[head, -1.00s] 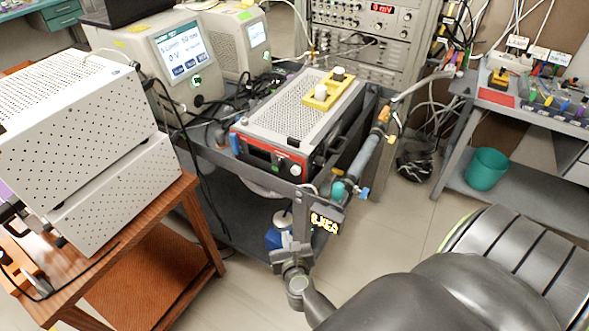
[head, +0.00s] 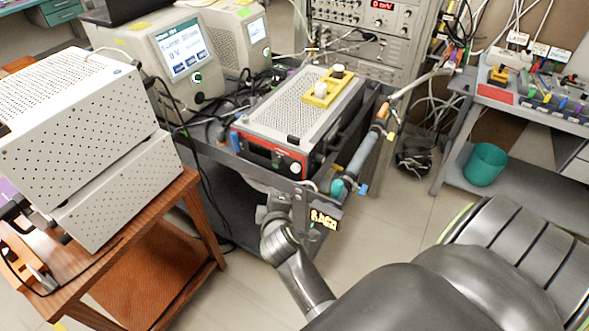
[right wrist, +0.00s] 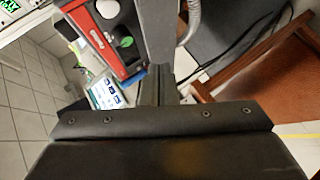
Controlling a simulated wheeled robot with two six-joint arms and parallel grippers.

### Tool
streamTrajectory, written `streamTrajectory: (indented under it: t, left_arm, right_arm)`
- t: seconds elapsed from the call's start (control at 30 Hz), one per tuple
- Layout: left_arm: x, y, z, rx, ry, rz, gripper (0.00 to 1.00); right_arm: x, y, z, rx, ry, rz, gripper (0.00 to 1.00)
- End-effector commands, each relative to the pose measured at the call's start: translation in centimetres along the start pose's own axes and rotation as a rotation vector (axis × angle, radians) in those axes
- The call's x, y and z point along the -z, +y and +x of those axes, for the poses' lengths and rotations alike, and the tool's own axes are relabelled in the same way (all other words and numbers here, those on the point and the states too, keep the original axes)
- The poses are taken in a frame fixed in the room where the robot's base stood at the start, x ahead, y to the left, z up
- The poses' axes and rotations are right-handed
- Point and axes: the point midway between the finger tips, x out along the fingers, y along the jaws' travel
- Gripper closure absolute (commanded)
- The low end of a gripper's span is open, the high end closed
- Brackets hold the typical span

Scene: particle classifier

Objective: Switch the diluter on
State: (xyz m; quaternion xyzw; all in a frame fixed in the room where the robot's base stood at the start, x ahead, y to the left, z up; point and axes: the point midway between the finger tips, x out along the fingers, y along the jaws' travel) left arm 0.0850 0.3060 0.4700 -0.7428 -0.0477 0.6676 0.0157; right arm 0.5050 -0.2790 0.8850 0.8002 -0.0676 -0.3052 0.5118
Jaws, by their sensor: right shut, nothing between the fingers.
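The box with a red front frame (head: 262,153), perforated grey top and dark front panel sits on the grey cart. No label on it is readable, so I cannot be sure that it is the diluter. My right gripper (head: 300,193) is shut and empty, just below and in front of this panel. Its fingers (right wrist: 160,85) appear beside the panel. My left gripper is not in view.
A perforated white instrument (head: 80,130) stands on a wooden table (head: 150,255) at left. Touchscreen instruments (head: 182,55) stand behind. Open floor lies right of the cart.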

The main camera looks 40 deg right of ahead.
Motion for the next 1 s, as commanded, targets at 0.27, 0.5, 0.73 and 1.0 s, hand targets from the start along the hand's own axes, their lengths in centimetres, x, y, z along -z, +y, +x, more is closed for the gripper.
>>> streamTrajectory:
  t: [0.27,0.5,0.73,1.0]
  left_arm:
    - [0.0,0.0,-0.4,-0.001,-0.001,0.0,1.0]
    - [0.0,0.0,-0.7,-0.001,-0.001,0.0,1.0]
    - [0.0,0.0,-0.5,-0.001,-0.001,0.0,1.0]
    - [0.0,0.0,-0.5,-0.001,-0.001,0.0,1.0]
  right_arm:
    - [-1.1,1.3,1.5,-0.004,0.002,-0.007,1.0]
    - [-2.9,3.0,4.0,-0.003,0.0,-0.008,1.0]
    - [-4.1,4.1,5.6,-0.002,0.0,-0.005,1.0]
    - [-4.5,4.5,6.1,-0.001,0.0,-0.003,1.0]
